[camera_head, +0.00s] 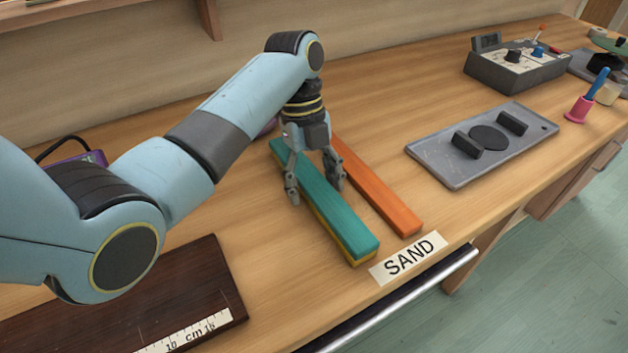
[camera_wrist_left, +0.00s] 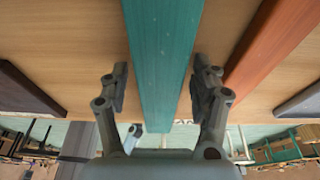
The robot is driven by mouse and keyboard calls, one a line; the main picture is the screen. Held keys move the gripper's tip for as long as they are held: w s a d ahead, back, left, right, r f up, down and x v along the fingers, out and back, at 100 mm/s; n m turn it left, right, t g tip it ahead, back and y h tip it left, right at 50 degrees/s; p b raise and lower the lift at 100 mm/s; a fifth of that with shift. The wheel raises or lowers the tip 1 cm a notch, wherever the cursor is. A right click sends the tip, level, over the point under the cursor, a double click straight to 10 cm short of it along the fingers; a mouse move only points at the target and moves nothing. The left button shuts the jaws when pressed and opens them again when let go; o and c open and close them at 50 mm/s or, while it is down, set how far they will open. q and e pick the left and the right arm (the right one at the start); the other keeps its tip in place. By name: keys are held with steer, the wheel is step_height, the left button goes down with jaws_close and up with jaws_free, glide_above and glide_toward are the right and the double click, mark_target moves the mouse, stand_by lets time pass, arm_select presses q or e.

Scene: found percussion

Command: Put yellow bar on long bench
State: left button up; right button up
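A yellow bar (camera_head: 364,259) shows only as a thin edge beneath a teal bar (camera_head: 345,222), which covers its top. Both lie lengthwise on the long wooden bench (camera_head: 380,110). My left gripper (camera_head: 318,190) points down over the teal bar, one finger on each side of it. It is open; in the left wrist view the fingers (camera_wrist_left: 160,92) stand apart from the teal bar (camera_wrist_left: 160,50), with gaps on both sides. The yellow bar cannot be made out there. My right gripper is not in view.
An orange bar (camera_head: 385,197) lies close to the right of the teal bar. A SAND label (camera_head: 408,258) is at the front edge. A dark board with a ruler (camera_head: 190,285) is at front left. A grey tray (camera_head: 480,145) and a control box (camera_head: 515,70) stand right.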

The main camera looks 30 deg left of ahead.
arm_select(q)
steer(key=shift+r, duration=0.1)
steer(key=v, duration=0.5)
steer(key=shift+w+a+r, duration=0.1)
steer(key=shift+w+r, duration=0.05)
steer(key=shift+r, duration=0.2)
steer(key=p+v, duration=0.4)
steer(key=v, duration=0.1)
steer(key=shift+a+r+p, duration=0.15)
steer(key=shift+r+p, duration=0.5)
steer(key=shift+p, duration=0.05)
